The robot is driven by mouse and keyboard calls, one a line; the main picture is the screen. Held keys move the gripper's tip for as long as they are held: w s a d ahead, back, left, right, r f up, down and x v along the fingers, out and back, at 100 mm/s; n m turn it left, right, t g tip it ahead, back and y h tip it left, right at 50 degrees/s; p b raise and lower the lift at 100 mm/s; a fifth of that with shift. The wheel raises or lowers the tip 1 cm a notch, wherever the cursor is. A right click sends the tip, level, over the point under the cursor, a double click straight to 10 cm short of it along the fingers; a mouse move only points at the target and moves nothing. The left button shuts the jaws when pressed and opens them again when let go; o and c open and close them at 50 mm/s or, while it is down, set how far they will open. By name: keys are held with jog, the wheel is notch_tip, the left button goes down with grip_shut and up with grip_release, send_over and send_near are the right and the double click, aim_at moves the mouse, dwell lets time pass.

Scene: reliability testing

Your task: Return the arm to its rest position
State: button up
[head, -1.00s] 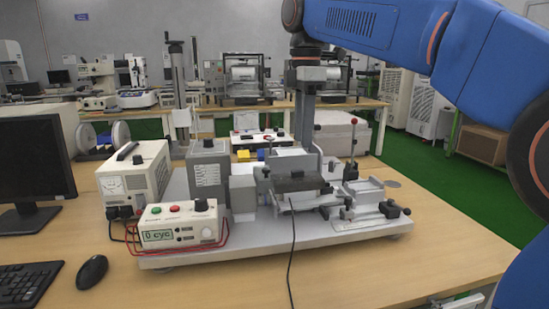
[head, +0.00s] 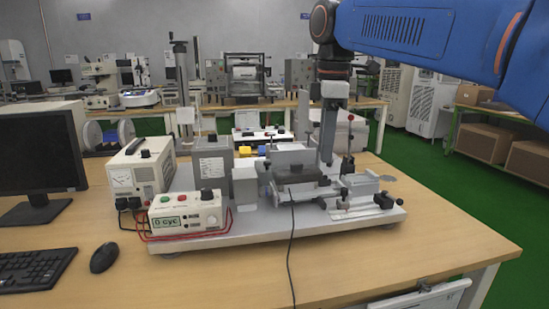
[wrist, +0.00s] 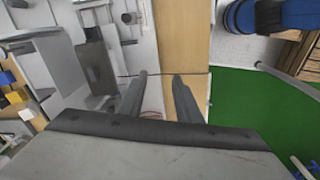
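My blue arm (head: 425,35) reaches in from the upper right of the head view. My gripper (head: 326,160) hangs down from its end, over or behind the right half of the test rig (head: 255,235). I cannot tell its exact height above the rig. In the wrist view, the two dark fingers of my gripper (wrist: 160,76) stand apart with nothing held between them. The rig's clamp fixture (head: 297,185) and its small slide with levers (head: 365,205) are below and in front of the gripper.
A control box (head: 187,213), a power supply (head: 142,170) and a grey box (head: 212,160) stand at the rig's left. A monitor (head: 40,155), keyboard (head: 30,270) and mouse (head: 104,257) are farther left. The wooden table's (head: 440,250) right front is clear.

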jog(key=s+d+f+m+t, duration=0.2)
jog(key=s+d+f+m, duration=0.6)
jog(key=s+f, duration=0.3)
jog(key=s+d+f+m+t, duration=0.2)
jog(key=s+d+f+m, duration=0.7)
jog(key=f, duration=0.8)
jog(key=s, duration=0.2)
jog(key=shift+s+d+f, duration=0.2)
jog(key=shift+s+f, duration=0.15)
jog(key=shift+f, duration=0.05)
